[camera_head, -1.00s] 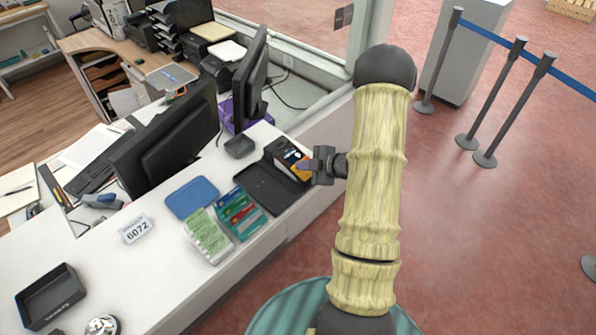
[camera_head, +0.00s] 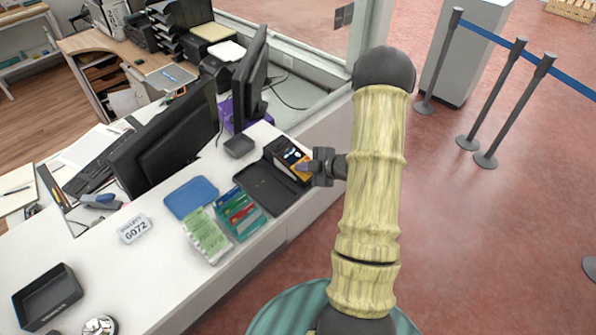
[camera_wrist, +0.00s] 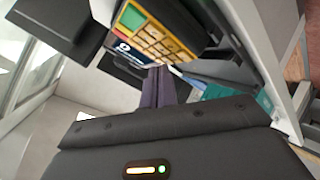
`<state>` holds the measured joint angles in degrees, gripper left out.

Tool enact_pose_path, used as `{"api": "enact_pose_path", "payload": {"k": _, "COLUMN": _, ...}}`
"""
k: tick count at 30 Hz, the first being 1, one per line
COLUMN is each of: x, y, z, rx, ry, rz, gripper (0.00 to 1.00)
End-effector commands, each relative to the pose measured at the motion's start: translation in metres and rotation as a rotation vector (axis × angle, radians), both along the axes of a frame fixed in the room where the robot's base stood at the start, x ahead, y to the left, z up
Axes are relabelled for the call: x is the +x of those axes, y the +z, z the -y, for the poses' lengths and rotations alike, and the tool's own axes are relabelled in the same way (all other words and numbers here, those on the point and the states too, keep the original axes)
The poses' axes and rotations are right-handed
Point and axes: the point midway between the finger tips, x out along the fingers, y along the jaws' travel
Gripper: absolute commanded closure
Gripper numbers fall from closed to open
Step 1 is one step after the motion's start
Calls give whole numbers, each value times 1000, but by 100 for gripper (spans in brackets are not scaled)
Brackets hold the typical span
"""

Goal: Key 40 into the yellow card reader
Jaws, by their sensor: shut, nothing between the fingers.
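The card reader (camera_head: 287,153), dark with a yellow keypad face, stands near the counter's outer edge. In the wrist view its yellow keypad (camera_wrist: 150,40) shows tilted, with red and green keys at its ends and a lit blue screen (camera_wrist: 124,50) beside it; the screen's text is too small to read. My gripper (camera_head: 303,167) is shut and empty, its purplish fingertips at the keypad's lower end. In the wrist view the fingers (camera_wrist: 160,77) are together just below the keys. I cannot tell whether they touch a key.
A dark tray (camera_head: 262,190) lies beside the reader, with a small dark box (camera_head: 239,146) behind. A blue pad (camera_head: 191,198), leaflets (camera_head: 207,235), a 6072 sign (camera_head: 134,229) and monitors (camera_head: 165,132) occupy the counter. Belt posts (camera_head: 515,105) stand at right on open floor.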

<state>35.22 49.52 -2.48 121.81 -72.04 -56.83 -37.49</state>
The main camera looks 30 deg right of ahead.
Motion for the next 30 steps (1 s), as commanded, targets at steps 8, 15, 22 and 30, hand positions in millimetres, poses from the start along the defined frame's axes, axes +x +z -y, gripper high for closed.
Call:
{"api": "enact_pose_path", "payload": {"k": 8, "x": 1, "y": -3, "z": 0, "rx": 0, "ry": 0, "rz": 0, "gripper": 100}}
{"api": "enact_pose_path", "payload": {"k": 15, "x": 0, "y": -1, "z": 0, "rx": 0, "ry": 0, "rz": 0, "gripper": 100}}
{"api": "enact_pose_path", "payload": {"k": 22, "x": -2, "y": 9, "z": 1, "rx": -1, "ry": -1, "rz": 0, "gripper": 100}}
{"api": "enact_pose_path", "payload": {"k": 30, "x": -2, "y": 10, "z": 1, "rx": 0, "ry": 0, "rz": 0, "gripper": 100}}
